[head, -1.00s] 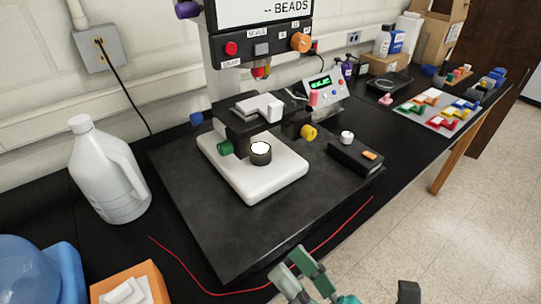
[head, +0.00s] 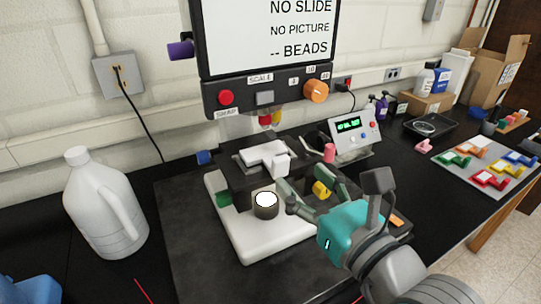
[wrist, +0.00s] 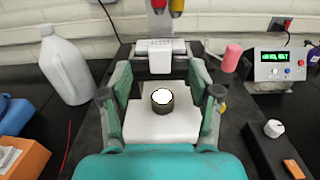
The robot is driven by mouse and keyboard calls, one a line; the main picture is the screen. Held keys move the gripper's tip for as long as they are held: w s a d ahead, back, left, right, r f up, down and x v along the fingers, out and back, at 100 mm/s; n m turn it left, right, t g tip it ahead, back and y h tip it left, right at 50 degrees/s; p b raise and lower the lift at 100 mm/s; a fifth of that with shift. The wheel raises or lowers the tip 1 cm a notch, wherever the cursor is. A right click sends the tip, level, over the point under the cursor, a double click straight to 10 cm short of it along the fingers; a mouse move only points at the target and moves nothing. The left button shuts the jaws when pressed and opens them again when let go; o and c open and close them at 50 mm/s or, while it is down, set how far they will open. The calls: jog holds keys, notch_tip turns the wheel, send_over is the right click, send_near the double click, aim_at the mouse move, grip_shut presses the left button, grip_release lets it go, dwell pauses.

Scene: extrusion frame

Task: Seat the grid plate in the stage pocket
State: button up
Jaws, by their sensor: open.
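A pale plate (head: 262,152), which I take to be the grid plate, lies on the dark stage (head: 240,178) of the microscope-like stand. In the wrist view the fingers (wrist: 160,66) stand apart on both sides of the tab. I cannot tell whether the plate is in the pocket.
A lit round lamp (head: 266,202) sits on the white base (head: 246,236) below the stage. Coloured objective tips (head: 268,118) hang above the plate. A yellow knob (head: 322,189) is beside my fingers. A white jug (head: 100,205) stands left; a display box (head: 352,135) stands right.

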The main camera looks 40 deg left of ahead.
aim_at(284, 161)
jog(key=shift+x, duration=3.9)
jog(key=shift+c, duration=0.2)
grip_shut()
